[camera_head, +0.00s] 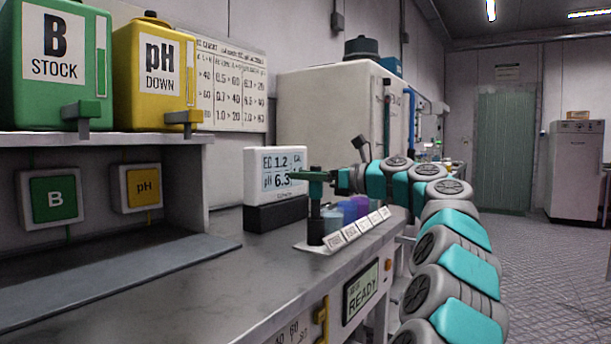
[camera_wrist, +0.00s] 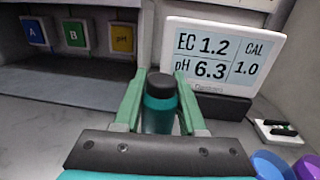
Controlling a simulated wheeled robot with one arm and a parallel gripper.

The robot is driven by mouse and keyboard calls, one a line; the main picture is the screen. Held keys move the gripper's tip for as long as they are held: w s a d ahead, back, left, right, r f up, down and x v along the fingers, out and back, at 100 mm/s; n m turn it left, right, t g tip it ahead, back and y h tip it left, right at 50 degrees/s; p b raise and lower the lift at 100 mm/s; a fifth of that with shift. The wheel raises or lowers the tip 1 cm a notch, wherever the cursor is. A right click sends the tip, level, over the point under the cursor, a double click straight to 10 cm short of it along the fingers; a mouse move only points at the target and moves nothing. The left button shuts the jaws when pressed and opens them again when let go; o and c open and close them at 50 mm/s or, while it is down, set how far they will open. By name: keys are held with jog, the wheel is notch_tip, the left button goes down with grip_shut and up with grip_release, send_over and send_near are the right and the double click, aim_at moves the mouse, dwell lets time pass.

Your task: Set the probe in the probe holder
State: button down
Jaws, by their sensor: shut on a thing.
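The probe is a teal cylinder with a black cap (camera_wrist: 160,88), upright between the green fingers of my gripper (camera_wrist: 160,105) in the wrist view. My gripper (camera_head: 316,176) is shut on it. In the head view the probe's teal body (camera_head: 316,190) shows below the fingers, above the counter's labelled strip. A dark upright piece (camera_head: 316,230) stands directly below it; I cannot tell whether this is the probe's lower end or the probe holder. The probe's tip is hidden in the wrist view.
A meter (camera_head: 278,175) reading EC 1.2 and pH 6.3 stands close behind on a black base. Blue and purple cups (camera_head: 350,210) sit right of the probe. A small white plate with black pieces (camera_wrist: 278,131) lies right of the meter. The counter's left front (camera_head: 150,285) is clear.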

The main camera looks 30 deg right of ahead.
jog(key=shift+f+p, duration=0.25)
jog(key=shift+p, duration=0.1)
dwell(0.3)
jog(key=shift+c, duration=1.9)
grip_release()
jog(key=v, duration=0.7)
jog(key=shift+s+d, duration=0.2)
jog(key=shift+s, duration=0.15)
jog(key=shift+f, duration=0.1)
